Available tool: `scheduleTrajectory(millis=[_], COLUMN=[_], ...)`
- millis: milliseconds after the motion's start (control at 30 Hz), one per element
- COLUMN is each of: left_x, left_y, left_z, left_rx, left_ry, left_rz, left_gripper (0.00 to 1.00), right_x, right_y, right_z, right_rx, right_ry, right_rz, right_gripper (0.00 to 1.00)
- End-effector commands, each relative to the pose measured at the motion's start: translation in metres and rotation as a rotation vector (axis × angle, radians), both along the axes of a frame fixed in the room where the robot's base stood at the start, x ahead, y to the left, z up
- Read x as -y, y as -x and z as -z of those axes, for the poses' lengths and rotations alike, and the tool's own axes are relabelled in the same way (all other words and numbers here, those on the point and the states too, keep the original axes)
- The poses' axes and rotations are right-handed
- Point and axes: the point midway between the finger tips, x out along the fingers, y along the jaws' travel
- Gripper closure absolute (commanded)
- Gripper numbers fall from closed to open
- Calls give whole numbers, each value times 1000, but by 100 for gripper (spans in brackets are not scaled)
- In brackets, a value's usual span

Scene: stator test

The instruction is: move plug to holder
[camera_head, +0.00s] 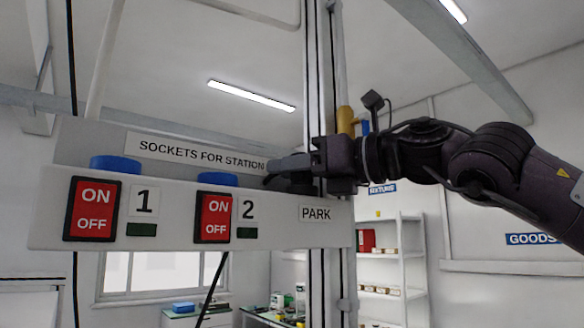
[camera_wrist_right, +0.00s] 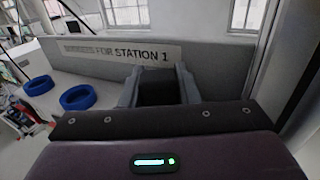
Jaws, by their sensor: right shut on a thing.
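My right gripper (camera_head: 278,174) reaches in from the right, just above the white socket panel (camera_head: 285,230), near its right end and the PARK label (camera_head: 316,213). It is shut on a dark thing, taken to be the plug; the fingers hide most of it in the head view. In the right wrist view a dark block (camera_wrist_right: 162,92) sits between the fingers of the gripper (camera_wrist_right: 160,75). I cannot tell whether it touches a holder; no holder is clearly seen. My left gripper is not in view.
Two blue round sockets, a left one (camera_head: 116,163) and a right one (camera_head: 217,179), stand on the panel above red ON/OFF switches. A black cable (camera_head: 213,290) hangs below. A vertical column (camera_head: 318,275) stands behind the panel's right end. A shelf (camera_head: 390,260) is farther back.

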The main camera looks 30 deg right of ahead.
Motion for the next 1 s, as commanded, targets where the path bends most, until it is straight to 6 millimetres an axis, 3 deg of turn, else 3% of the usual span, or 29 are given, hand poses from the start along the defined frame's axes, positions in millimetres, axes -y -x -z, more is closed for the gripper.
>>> scheduleTrajectory(millis=[67, 100, 300, 633, 1000], left_x=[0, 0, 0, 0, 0], left_y=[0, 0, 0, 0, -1], left_z=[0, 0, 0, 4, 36], left_rx=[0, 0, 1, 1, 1], left_ry=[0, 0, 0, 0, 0], left_rz=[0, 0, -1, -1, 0], left_gripper=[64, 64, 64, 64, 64], right_x=[0, 0, 0, 3, 31], right_y=[0, 0, 0, 5, 56], right_z=[0, 0, 0, 1, 3], right_rx=[1, 1, 1, 2, 3], right_ry=[0, 0, 0, 0, -1], right_rz=[0, 0, 0, 1, 2], right_gripper=[94, 70, 46, 46, 46])
